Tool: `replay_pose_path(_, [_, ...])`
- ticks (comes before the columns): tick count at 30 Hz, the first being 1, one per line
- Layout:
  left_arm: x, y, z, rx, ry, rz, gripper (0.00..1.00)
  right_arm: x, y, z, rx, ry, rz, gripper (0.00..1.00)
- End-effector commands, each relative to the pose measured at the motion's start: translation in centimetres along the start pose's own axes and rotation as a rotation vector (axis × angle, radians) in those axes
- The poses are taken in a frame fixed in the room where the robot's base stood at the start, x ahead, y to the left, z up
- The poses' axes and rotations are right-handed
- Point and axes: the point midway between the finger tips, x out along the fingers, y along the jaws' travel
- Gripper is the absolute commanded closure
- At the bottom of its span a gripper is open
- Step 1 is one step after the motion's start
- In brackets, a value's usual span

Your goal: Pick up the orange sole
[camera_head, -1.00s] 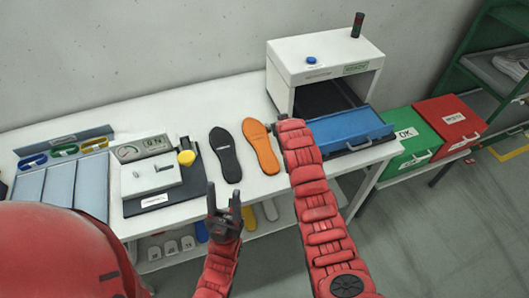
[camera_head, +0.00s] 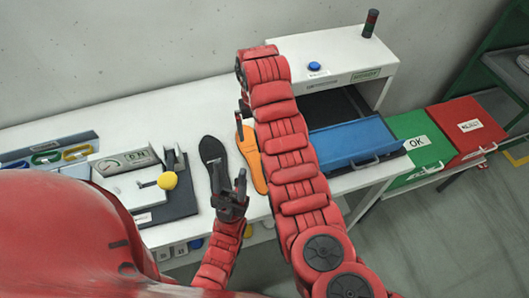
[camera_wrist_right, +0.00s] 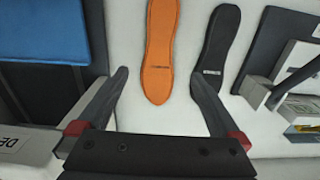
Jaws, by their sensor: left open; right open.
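The orange sole (camera_head: 249,158) lies flat on the white table, partly hidden by my right arm in the head view. In the right wrist view the orange sole (camera_wrist_right: 158,52) runs down from the top edge, its narrow end between the two fingers of my right gripper (camera_wrist_right: 165,95). That gripper is open and empty above the table. Its fingers are mostly hidden behind the arm in the head view. My left gripper (camera_head: 229,185) is open and empty near the front table edge, in front of the black sole (camera_head: 213,158).
The black sole also shows in the right wrist view (camera_wrist_right: 221,50). A gauge device with a yellow knob (camera_head: 168,180) stands at the left. The white machine with a blue tray (camera_head: 350,142) is at the right, beside green (camera_head: 418,150) and red (camera_head: 468,127) boxes.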

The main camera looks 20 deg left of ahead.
Motion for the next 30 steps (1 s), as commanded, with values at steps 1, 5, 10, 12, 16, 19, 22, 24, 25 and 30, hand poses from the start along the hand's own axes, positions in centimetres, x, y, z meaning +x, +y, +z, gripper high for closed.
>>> replay_pose_path(1, [-0.2, 0.0, 0.0, 0.000, -0.001, 0.000, 0.50, 0.3, 0.0, 0.1, -0.001, -0.004, 0.000, 0.00])
replay_pose_path(5, [-1.2, 0.1, 0.2, 0.000, -0.001, 0.000, 0.50, 2.2, 0.1, 0.2, 0.001, -0.010, 0.001, 0.00])
replay_pose_path(10, [-4.5, 0.2, 0.7, 0.000, -0.001, 0.000, 0.50, 6.7, 0.0, 0.2, 0.000, -0.007, -0.002, 0.00])
replay_pose_path(12, [-5.8, 0.3, 0.9, 0.000, -0.001, 0.000, 0.50, 8.1, 0.0, 0.2, 0.000, -0.006, -0.002, 0.00])
replay_pose_path(16, [-6.0, 0.3, 1.0, 0.000, -0.001, 0.000, 0.50, 10.0, 0.0, 0.3, 0.000, -0.009, 0.000, 0.00])
replay_pose_path(19, [-4.7, 0.2, 0.8, 0.000, 0.000, 0.000, 0.50, 10.8, 0.0, 0.3, 0.000, -0.008, 0.000, 0.00])
replay_pose_path(22, [-4.5, 0.2, 0.7, 0.000, 0.000, 0.000, 0.50, 11.7, 0.0, 0.3, 0.000, -0.007, 0.000, 0.00])
replay_pose_path(24, [-4.3, 0.2, 0.7, 0.000, 0.000, 0.000, 0.50, 12.1, 0.0, 0.3, 0.000, -0.008, 0.000, 0.00])
replay_pose_path(25, [-4.0, 0.2, 0.7, 0.000, -0.001, 0.000, 0.50, 12.3, 0.0, 0.4, 0.000, -0.008, 0.000, 0.00])
replay_pose_path(30, [-2.0, 0.1, 0.3, 0.000, -0.001, 0.000, 0.50, 14.3, 0.3, 0.9, -0.001, -0.010, 0.000, 0.00])
